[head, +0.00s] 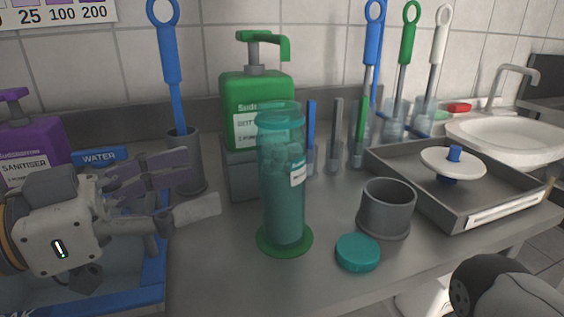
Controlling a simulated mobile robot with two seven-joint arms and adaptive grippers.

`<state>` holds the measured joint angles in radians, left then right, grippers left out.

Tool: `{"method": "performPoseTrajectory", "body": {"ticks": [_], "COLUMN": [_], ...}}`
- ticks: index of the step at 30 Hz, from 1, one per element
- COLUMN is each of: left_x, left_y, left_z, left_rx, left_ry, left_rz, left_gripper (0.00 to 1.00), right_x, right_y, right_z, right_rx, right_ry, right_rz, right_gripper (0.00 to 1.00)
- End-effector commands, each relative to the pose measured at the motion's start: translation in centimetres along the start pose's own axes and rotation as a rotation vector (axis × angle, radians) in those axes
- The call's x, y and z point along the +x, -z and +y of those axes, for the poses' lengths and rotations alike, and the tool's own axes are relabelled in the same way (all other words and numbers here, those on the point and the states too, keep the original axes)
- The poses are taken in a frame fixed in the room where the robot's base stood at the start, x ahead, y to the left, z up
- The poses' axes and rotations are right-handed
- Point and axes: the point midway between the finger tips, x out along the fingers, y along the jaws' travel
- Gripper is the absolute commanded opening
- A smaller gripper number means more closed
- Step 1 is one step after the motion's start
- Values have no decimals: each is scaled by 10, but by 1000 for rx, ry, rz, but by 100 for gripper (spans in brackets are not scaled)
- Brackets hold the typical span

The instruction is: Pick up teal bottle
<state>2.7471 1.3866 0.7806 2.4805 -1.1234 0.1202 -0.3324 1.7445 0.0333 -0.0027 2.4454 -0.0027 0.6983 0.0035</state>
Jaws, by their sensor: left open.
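The teal bottle (283,195) is a tall, see-through cylinder with a white label on its side. It stands upright on a green round base on the grey counter, near the middle of the head view. My left gripper (203,184) is to the left of the bottle, open and empty, its fingers pointing right towards it. There is a gap between the fingertips and the bottle. My right gripper is not in view; a dark, rounded part of my right arm shows at the bottom right.
A teal lid (358,253) and a grey cup (387,206) stand right of the bottle. A green pump bottle (256,105) is close behind it. A blue brush (172,75) stands in a holder behind my left gripper. A grey tray (485,205) and sink (520,137) are at the right.

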Motion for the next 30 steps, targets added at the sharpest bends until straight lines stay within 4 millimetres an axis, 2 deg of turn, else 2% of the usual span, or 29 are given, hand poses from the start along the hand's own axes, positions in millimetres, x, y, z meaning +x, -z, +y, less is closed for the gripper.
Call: {"method": "performPoseTrajectory", "body": {"ticks": [2, 10, 16, 21, 24, 30], "left_x": [6, 55, 78, 110, 120, 121], "left_y": [0, -2, -2, -3, -3, -3], "left_z": [1, 1, 2, 3, 2, 2], "left_rx": [0, 1, -1, -1, -2, -3], "left_ry": [-5, -4, -4, -2, -1, 0], "left_rz": [-3, -6, -5, -3, -3, -1], "left_gripper": [73, 73, 73, 73, 73, 73], "right_x": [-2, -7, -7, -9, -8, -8], "right_y": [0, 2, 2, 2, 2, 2], "right_z": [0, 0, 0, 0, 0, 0], "right_rx": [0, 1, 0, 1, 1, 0], "right_ry": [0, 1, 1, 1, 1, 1], "right_rz": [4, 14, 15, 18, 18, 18], "right_gripper": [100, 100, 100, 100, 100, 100]}}
